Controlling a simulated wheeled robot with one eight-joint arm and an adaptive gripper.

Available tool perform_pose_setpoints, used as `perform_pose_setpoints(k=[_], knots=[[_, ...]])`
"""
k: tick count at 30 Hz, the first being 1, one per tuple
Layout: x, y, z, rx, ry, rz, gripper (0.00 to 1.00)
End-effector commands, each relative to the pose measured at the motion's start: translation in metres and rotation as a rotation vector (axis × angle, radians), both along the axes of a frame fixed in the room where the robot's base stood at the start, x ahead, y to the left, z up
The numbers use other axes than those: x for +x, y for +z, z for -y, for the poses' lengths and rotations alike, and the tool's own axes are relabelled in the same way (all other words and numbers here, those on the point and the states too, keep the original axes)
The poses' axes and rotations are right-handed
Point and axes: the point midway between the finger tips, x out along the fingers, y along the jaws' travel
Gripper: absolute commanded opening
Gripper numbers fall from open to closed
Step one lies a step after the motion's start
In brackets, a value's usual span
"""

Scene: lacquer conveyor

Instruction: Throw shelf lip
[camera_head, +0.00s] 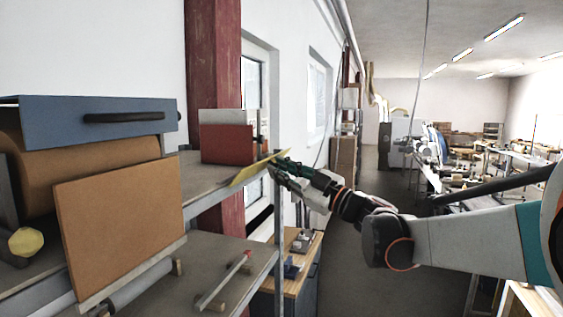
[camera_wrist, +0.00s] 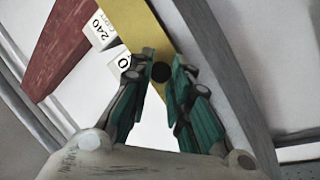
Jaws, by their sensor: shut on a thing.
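A flat yellow strip (camera_head: 252,170), which looks like the shelf lip, sits at an angle by the near right end of the grey upper shelf (camera_head: 200,182). My gripper (camera_head: 279,163) reaches it from the right and is shut on it. In the wrist view the yellow strip (camera_wrist: 135,22) runs diagonally between the green fingers of my gripper (camera_wrist: 160,72). A dark round spot (camera_wrist: 160,72) shows between the fingertips. The fingers hide part of the strip, and I cannot tell how it joins the shelf.
A red box (camera_head: 227,143) stands on the upper shelf. A brown panel (camera_head: 120,215) and a blue cover with a black handle (camera_head: 90,122) fill the left. A lower shelf (camera_head: 215,262) holds a rod. A wooden bench (camera_head: 298,262) stands beyond. The aisle floor to the right is open.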

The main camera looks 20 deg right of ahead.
Motion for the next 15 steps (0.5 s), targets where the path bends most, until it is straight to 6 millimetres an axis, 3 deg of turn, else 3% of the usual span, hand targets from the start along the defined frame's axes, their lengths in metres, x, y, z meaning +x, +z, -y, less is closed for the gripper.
perform_pose_setpoints(k=[1, 15], knots=[[0.0, 0.012, 0.001, -0.035, -0.002, -0.026, 0.0], [0.005, 0.035, -0.007, -0.369, 0.0, -0.268, 0.0]])
